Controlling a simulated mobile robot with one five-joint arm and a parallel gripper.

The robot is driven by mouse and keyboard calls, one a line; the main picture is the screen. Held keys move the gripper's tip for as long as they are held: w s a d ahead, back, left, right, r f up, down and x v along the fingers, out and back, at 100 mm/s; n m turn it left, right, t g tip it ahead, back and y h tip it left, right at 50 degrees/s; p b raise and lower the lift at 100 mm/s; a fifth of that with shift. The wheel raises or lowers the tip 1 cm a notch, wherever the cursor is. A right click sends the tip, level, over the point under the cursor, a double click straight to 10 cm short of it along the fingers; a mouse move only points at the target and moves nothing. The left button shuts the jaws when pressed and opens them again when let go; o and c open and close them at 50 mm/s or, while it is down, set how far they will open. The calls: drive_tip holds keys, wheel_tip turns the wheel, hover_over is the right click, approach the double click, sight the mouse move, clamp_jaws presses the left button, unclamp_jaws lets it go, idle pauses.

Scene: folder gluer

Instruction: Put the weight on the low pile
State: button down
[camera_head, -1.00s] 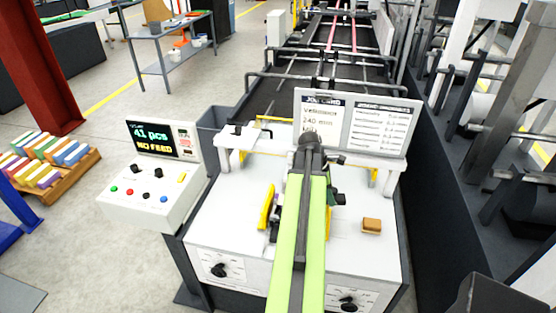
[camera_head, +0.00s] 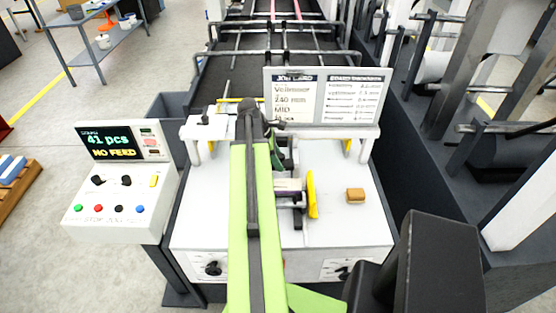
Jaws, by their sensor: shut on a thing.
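My lime-green arm (camera_head: 254,220) reaches over the white machine top, with its dark joint (camera_head: 254,112) near the back. A dark greenish part (camera_head: 286,152) shows just right of the arm; I cannot tell clearly what it is. My gripper is hidden behind the arm, and no weight can be made out. A small purplish pile (camera_head: 288,184) shows beside a yellow side guide (camera_head: 311,195); the arm hides its left part, so its full height and extent are unclear.
A brown block (camera_head: 356,195) lies right of the guide. A control box (camera_head: 118,190) with a "NO FEED" screen stands left. Job boards (camera_head: 325,96) stand behind, before the conveyor (camera_head: 270,60). A black box-shaped part (camera_head: 432,255) blocks the lower right.

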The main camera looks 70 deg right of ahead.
drive_tip(key=b, duration=0.9)
approach(282, 185)
drive_tip(key=shift+s+d+x, duration=0.1)
drive_tip(key=shift+x, duration=1.2)
drive_tip(key=shift+s+d+x, duration=0.1)
drive_tip(key=shift+s+x, duration=0.05)
drive_tip(key=shift+x, duration=1.2)
drive_tip(key=shift+f+b, duration=0.3)
drive_tip(key=shift+f, duration=0.1)
drive_tip(key=c, duration=0.7)
unclamp_jaws()
drive_tip(key=shift+c, duration=0.2)
drive_tip(key=p+v, duration=1.6)
drive_tip(key=v, duration=0.1)
drive_tip(key=shift+r, duration=0.2)
drive_tip(key=shift+a, duration=0.1)
